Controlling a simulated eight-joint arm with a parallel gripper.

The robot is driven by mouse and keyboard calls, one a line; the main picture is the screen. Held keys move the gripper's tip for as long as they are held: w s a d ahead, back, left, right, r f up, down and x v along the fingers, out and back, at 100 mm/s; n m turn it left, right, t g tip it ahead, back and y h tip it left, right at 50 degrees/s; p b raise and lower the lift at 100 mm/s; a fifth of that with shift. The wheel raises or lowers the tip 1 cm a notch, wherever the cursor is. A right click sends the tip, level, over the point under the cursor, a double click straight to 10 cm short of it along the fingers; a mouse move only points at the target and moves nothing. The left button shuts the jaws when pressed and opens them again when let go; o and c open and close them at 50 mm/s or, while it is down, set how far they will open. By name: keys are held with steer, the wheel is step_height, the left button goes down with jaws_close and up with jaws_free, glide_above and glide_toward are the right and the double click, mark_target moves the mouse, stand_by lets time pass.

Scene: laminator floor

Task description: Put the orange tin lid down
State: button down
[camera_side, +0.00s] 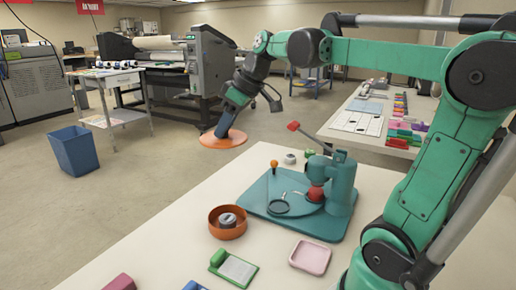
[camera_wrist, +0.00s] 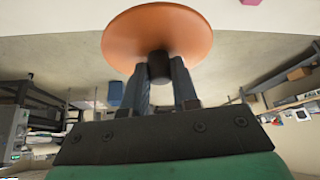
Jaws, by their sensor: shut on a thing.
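The orange tin lid (camera_side: 222,141) is a flat round disc, held up beyond the far edge of the near table in the side view, with the floor behind it. My gripper (camera_side: 228,130) points down at it from above. In the wrist view the lid (camera_wrist: 135,35) fills the top middle, with a dark knob (camera_wrist: 159,70) at its centre. My gripper's two fingers (camera_wrist: 160,75) are shut on that knob. An open orange round tin (camera_side: 227,231) stands on the near table with a small dark and grey item inside.
A teal press (camera_side: 340,185) with a raised red-tipped lever stands on a teal board (camera_side: 258,203). A green pad (camera_side: 235,267) and a pink dish (camera_side: 310,257) lie in front. A blue bin (camera_side: 75,152) stands on the floor. Table space left of the tin is bare.

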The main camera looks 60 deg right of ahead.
steer(key=s+f+n+g+y, duration=0.2)
steer(key=s+n+y, duration=0.1)
steer(key=s+n, duration=0.3)
steer(key=n+g+y, duration=0.1)
steer(key=n+g, duration=0.2)
steer(key=n, duration=0.4)
glide_above(264, 247)
steer(key=d, duration=0.2)
steer(key=f, duration=2)
steer(key=shift+s+a+f, duration=0.1)
steer(key=shift+s+f, duration=0.15)
steer(key=shift+f, duration=0.15)
steer(key=c, duration=0.7)
jaws_free()
steer(key=shift+f, duration=0.1)
steer(key=shift+o, duration=0.2)
